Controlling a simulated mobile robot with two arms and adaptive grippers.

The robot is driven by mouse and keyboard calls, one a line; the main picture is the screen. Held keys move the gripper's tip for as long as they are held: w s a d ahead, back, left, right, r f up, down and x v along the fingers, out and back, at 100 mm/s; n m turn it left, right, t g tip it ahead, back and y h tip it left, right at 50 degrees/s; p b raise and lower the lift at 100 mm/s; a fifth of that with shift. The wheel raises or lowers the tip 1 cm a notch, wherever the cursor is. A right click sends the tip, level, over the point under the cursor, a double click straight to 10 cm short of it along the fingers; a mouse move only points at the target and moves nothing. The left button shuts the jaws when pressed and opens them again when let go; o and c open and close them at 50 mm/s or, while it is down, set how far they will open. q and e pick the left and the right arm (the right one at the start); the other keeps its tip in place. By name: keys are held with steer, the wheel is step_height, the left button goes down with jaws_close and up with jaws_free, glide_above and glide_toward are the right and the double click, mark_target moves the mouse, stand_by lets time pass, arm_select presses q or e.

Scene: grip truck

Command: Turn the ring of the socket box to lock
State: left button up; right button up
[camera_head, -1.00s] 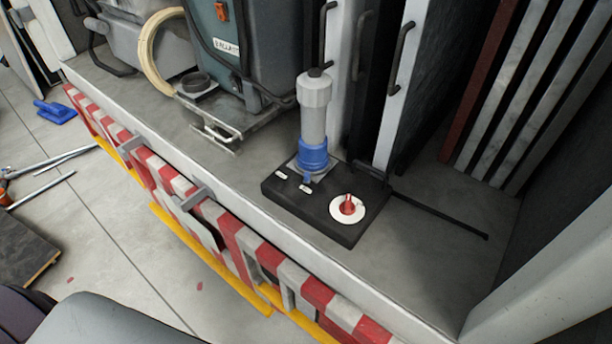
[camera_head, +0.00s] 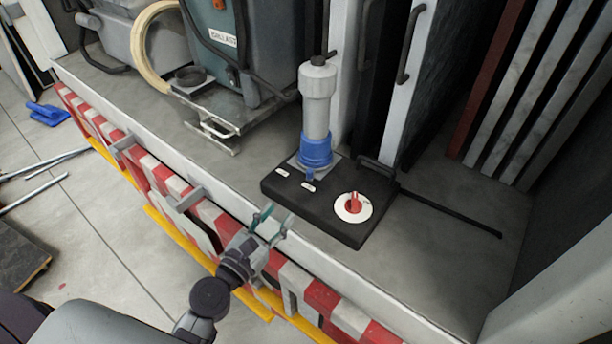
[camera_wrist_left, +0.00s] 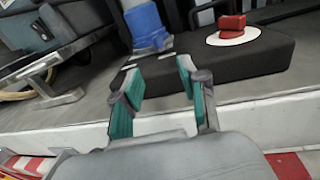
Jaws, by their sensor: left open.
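The black socket box (camera_head: 335,228) lies on the grey truck bed. A blue ring (camera_head: 316,152) sits around the base of an upright grey plug (camera_head: 317,100) at the box's back left. A red knob (camera_head: 353,203) on a white disc is on the box's right part. My left gripper (camera_head: 268,218) is open and empty, in front of the box's front left corner, over the bed edge. In the left wrist view its fingers (camera_wrist_left: 158,88) stand apart, with the blue ring (camera_wrist_left: 146,24) beyond them and the red knob (camera_wrist_left: 231,23) to the right. My right gripper is not in view.
A grey-green ballast machine (camera_head: 235,50) stands behind on the left. A white door edge with a black handle (camera_head: 410,45) rises behind the box. A red-and-white striped rail (camera_head: 160,178) runs along the bed edge. Bare bed (camera_head: 440,250) lies right of the box.

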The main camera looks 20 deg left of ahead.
mark_target(308, 175)
arm_select(q)
steer(key=shift+n, duration=0.3)
steer(key=x, duration=0.4)
steer(key=p+x, duration=0.1)
steer(key=x, duration=0.3)
steer(key=p+x, duration=0.1)
steer(key=x, duration=0.3)
steer(key=shift+w+a+r, duration=0.1)
steer(key=shift+w+r, duration=0.15)
steer(key=shift+r, duration=0.1)
steer(key=shift+w+p, duration=0.3)
steer(key=shift+w, duration=0.4)
steer(key=shift+c, duration=0.4)
jaws_close()
